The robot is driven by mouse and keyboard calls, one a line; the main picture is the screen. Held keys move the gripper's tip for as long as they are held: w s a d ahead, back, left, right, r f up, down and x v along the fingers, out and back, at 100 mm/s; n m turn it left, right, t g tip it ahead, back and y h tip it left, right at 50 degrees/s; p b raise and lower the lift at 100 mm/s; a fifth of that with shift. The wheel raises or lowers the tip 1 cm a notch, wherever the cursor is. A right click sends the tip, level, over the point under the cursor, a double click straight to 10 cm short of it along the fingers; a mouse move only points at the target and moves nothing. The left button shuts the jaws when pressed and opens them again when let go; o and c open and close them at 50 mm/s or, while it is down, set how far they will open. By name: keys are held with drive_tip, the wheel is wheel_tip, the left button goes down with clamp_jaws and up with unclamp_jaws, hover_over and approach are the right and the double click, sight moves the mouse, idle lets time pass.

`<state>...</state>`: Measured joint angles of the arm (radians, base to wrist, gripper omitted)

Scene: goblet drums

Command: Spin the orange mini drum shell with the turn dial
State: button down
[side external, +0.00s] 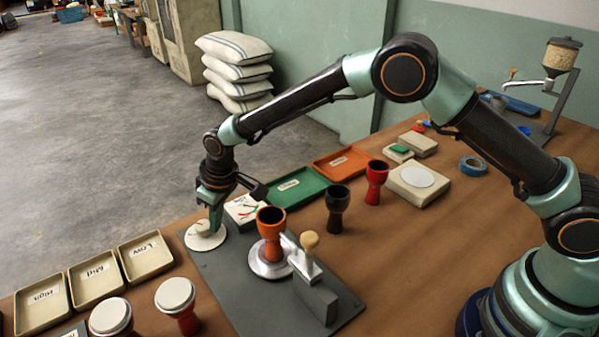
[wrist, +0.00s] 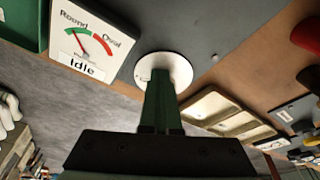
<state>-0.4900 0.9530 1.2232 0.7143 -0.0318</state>
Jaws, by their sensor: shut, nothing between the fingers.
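The orange mini drum shell (side external: 271,222) is goblet-shaped and stands upright on a round silver plate (side external: 268,268) on a grey board. A pale round dial (side external: 202,243) sits at the board's far left corner; it also shows in the wrist view (wrist: 182,70). My gripper (side external: 215,228) points down over the dial, its green fingers closed together and holding nothing. In the wrist view the fingers (wrist: 160,78) cover the dial's middle. I cannot tell whether they touch it. A gauge card (wrist: 92,42) beside the dial reads Round, Oval and Idle, its red needle towards Round.
A lever with a wooden knob (side external: 309,241) stands right of the orange shell. Black (side external: 337,210) and red (side external: 376,183) goblet shells stand behind it. Green (side external: 296,188) and orange (side external: 342,163) trays lie behind. Labelled tan trays (side external: 97,287) and white-topped drums (side external: 175,294) are at lower left.

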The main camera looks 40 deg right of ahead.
drive_tip(key=shift+s+a, duration=0.35)
drive_tip(key=shift+a, duration=0.5)
drive_tip(key=shift+s, duration=0.1)
idle(0.3)
drive_tip(key=shift+s+d, duration=0.1)
drive_tip(key=shift+s, duration=0.15)
drive_tip(key=w+v, duration=0.1)
drive_tip(key=v, duration=0.5)
drive_tip(key=shift+a, duration=0.35)
drive_tip(key=shift+r, duration=0.15)
drive_tip(key=shift+w+d+f, duration=0.3)
drive_tip(key=shift+d+f, duration=0.1)
drive_tip(key=shift+f, duration=0.6)
drive_tip(key=shift+w+d+f, duration=0.3)
drive_tip(key=shift+d+f, duration=0.05)
drive_tip(key=shift+f, duration=0.7)
drive_tip(key=shift+w+d+f, duration=0.3)
drive_tip(key=shift+d+f, duration=0.1)
drive_tip(key=shift+f, duration=0.6)
drive_tip(key=shift+w+a, duration=0.15)
drive_tip(key=shift+a, duration=0.05)
